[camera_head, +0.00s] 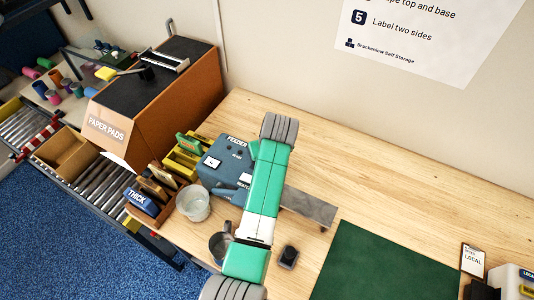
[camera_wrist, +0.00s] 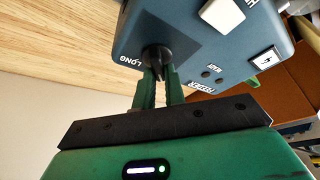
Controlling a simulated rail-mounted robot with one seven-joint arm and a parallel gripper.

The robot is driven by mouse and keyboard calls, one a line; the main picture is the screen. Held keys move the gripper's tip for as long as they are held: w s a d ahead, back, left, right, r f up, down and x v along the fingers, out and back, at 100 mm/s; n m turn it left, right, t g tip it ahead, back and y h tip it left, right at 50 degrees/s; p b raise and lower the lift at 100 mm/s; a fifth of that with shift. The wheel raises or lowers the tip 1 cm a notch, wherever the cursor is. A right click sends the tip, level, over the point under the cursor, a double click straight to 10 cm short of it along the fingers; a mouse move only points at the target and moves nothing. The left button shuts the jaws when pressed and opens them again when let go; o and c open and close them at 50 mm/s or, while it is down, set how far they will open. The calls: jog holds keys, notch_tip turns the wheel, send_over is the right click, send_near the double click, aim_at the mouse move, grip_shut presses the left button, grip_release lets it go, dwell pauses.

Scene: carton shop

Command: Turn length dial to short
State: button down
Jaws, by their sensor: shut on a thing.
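The feeder is a blue-grey box (camera_head: 222,165) on the wooden bench, left of my green arm in the head view. In the wrist view its panel (camera_wrist: 205,50) carries a dark dial knob (camera_wrist: 157,56) with the word LONG printed beside it. My gripper (camera_wrist: 159,82) has its two green fingers shut on this knob. The fingers cover part of the knob, and I cannot tell exactly where its pointer stands. No SHORT label is visible. My arm hides the gripper and the dial in the head view.
The paper pads cabinet (camera_head: 165,100) is to the left. A metal plate (camera_head: 309,207), a small dark block (camera_head: 288,257) and a green mat (camera_head: 385,265) lie right of my arm. The back right bench is clear.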

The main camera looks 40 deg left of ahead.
jog(key=c, duration=1.5)
grip_release()
jog(key=shift+o, duration=0.2)
jog(key=b+v, duration=0.1)
jog(key=v, duration=0.7)
jog(key=w+d+r+m+t+y, duration=0.1)
jog(key=w+d+r+m+t, duration=0.2)
jog(key=d+r+t, duration=0.55)
jog(key=w+d+r+m+t+y, duration=0.1)
jog(key=w+d+r+m+t, duration=0.3)
jog(key=r, duration=1)
jog(key=s+d+r+m+t+h, duration=0.2)
jog(key=s+d+r+t, duration=0.3)
jog(key=s+d+r, duration=0.4)
jog(key=s+d+r+m+t+h+p, duration=0.1)
jog(key=s+d+r+m+t+h, duration=0.2)
jog(key=s+d+r, duration=0.6)
notch_tip(320, 180, up, 6)
jog(key=shift+s+d+f+t, duration=0.1)
jog(key=shift+s+d+t, duration=0.25)
jog(key=shift+d+t, duration=0.75)
